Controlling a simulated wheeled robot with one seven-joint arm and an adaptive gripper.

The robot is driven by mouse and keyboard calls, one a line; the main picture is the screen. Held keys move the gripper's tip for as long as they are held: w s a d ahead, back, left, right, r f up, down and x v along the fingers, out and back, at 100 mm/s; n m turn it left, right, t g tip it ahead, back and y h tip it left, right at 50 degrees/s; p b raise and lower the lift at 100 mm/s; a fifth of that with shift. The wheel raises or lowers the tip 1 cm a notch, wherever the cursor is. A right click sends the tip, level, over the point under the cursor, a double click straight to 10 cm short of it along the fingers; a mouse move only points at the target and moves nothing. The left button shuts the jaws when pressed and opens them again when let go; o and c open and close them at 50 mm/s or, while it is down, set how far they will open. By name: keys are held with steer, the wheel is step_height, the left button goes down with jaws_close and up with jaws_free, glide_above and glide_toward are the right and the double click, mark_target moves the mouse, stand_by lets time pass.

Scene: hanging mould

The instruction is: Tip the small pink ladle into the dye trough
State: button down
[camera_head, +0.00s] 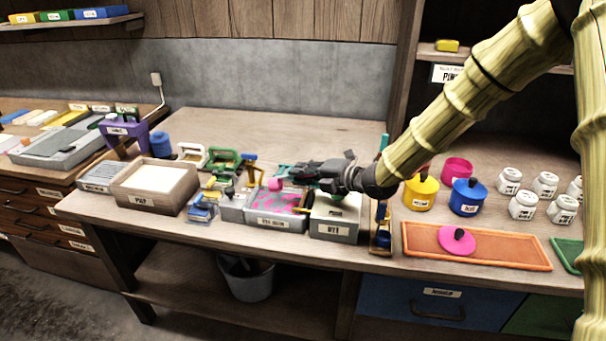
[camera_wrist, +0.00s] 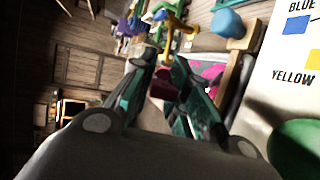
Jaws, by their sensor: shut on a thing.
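My gripper (camera_head: 287,173) reaches in from the right and is shut on the small pink ladle (camera_head: 275,184), above the dye trough. In the wrist view the ladle (camera_wrist: 165,84) shows as a dark red piece between the teal fingers of my gripper (camera_wrist: 166,72). The dye trough (camera_head: 277,223) is a grey tray with pink patches on grey; part of its patterned surface shows in the wrist view (camera_wrist: 213,71). The ladle looks apart from the trough surface. Its exact tilt and its contents cannot be made out.
A grey labelled box (camera_head: 334,229) stands right of the trough, under my wrist. A wooden-framed pulp tray (camera_head: 154,199) is to the left. Yellow (camera_head: 421,193) and blue (camera_head: 467,197) pots and an orange tray (camera_head: 475,262) lie right. The bench behind is clear.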

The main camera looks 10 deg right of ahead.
steer(key=shift+r, duration=0.1)
stand_by(0.3)
steer(key=shift+r+p, duration=0.2)
steer(key=shift+p, duration=0.2)
steer(key=shift+r+n+g+h+p, duration=0.3)
steer(key=shift+g+h+p, duration=0.2)
steer(key=shift+h+p, duration=0.65)
steer(key=shift+r+n+g+h+p, duration=0.15)
steer(key=shift+n+g+h+p, duration=0.2)
steer(key=shift+h+p, duration=0.65)
steer(key=shift+p, duration=0.35)
